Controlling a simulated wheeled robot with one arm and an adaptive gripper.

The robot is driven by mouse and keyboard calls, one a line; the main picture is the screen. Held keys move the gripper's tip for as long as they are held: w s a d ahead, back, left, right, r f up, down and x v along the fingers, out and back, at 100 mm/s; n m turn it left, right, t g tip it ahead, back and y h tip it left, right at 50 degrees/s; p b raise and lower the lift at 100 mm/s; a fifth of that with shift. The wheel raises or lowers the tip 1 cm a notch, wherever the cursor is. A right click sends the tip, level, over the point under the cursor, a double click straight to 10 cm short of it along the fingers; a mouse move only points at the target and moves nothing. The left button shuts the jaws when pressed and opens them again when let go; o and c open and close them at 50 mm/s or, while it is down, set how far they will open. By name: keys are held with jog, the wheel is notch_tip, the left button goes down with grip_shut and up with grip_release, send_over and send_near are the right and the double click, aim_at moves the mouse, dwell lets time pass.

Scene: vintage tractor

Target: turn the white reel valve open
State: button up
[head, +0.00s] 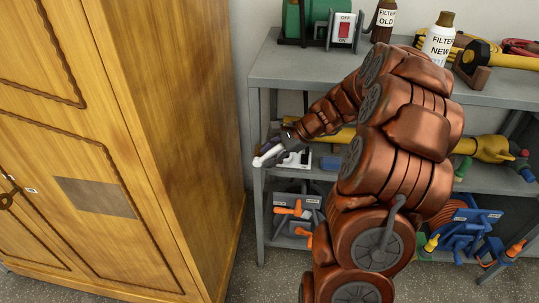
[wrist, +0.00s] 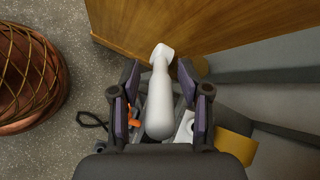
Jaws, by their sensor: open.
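A white, rounded lever, which looks like the white reel valve's handle (wrist: 159,105), lies lengthwise between my gripper's fingers in the wrist view. It also shows as a white bar (head: 268,155) at the left end of the middle shelf in the head view. My gripper (wrist: 160,82) is open, with one dark, purple-padded finger on each side of the handle. Gaps show between the fingers and the handle. In the head view my gripper (head: 279,146) is small and partly covers the valve. A white base (head: 296,159) sits just right of the bar.
A wooden cabinet (head: 170,110) stands close left of the grey shelf unit (head: 278,62). Reels with orange levers (head: 290,209) are on the lower shelf. A yellow tool (head: 490,148) lies on the middle shelf. Bottles and a switch (head: 344,31) are on top.

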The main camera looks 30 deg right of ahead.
jog(key=v, duration=0.8)
jog(key=shift+c, duration=0.3)
